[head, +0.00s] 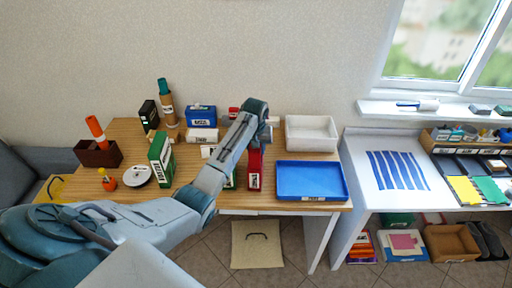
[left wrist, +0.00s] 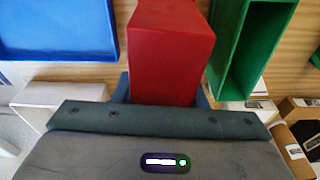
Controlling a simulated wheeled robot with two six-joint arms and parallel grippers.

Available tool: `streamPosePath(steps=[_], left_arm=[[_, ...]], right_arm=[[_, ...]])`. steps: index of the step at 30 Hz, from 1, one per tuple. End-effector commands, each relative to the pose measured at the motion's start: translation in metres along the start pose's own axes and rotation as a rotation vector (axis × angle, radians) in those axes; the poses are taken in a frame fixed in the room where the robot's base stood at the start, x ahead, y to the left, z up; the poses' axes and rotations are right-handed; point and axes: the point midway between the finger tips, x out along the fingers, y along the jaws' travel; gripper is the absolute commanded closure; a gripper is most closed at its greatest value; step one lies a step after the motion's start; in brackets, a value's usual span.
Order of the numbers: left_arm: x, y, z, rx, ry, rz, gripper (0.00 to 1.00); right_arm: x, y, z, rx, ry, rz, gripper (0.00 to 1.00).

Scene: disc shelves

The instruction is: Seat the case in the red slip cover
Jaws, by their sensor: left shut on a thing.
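My left gripper (head: 257,146) reaches over the desk from the left. It is shut on a red block (left wrist: 172,65), which shows between its fingers in the left wrist view. In the head view a red upright box (head: 254,172) with a white label low on its front stands directly below the gripper. I cannot tell whether the gripped red is the case, the red slip cover or both together. A hollow green slip cover (left wrist: 252,45) stands just right of it in the wrist view. My right gripper is not in view.
A blue tray (head: 311,179) lies close to the right, with a white bin (head: 311,133) behind it. A green upright box (head: 161,159), a white disc (head: 137,175) and a brown holder (head: 98,154) stand to the left. A blue box (head: 201,116) is behind.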

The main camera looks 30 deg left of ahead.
Motion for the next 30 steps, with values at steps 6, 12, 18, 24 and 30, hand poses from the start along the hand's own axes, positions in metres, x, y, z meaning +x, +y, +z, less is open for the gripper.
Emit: streamPosePath(steps=[6,12,18,24,30], left_arm=[[0.005,0.000,0.001,0.000,0.002,0.001,1.00],[0.009,0.000,0.001,0.000,0.002,0.001,0.60],[0.009,0.000,0.001,0.000,0.002,0.000,0.37],[0.009,0.000,0.002,0.000,0.000,0.000,0.37],[-0.008,0.000,0.001,0.000,0.004,0.001,0.37]], right_arm=[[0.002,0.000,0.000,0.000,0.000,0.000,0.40],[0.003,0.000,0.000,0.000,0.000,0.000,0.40],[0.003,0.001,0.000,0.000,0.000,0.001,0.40],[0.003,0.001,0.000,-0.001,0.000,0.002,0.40],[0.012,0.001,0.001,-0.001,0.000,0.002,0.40]])
